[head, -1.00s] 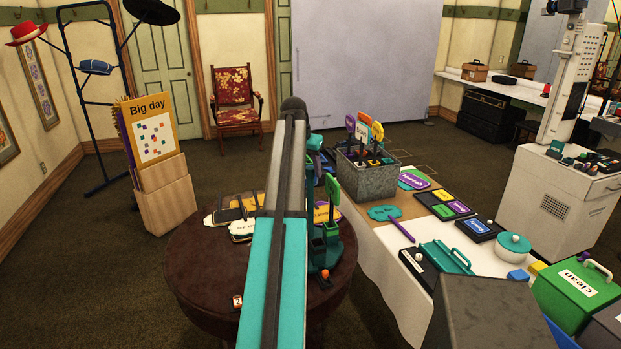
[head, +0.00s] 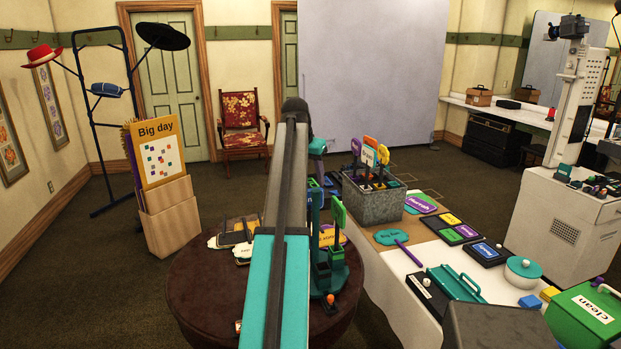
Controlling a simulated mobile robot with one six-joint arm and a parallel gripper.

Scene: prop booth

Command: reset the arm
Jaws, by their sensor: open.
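My own arm rises through the middle of the head view, teal below and dark grey above, up to a dark joint. The part beyond that joint is mostly hidden behind the arm link. A small teal piece shows just right of the joint, but I cannot tell what it is. My gripper cannot be made out. The arm link passes in front of a round dark brown table (head: 205,300).
Signs lie on the round table beside a teal-and-green holder (head: 328,255). Right of it, a white-covered table (head: 395,290) carries a grey bin (head: 372,205) of paddles and a green "clean" box (head: 590,318). A "Big day" board (head: 160,150) stands left.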

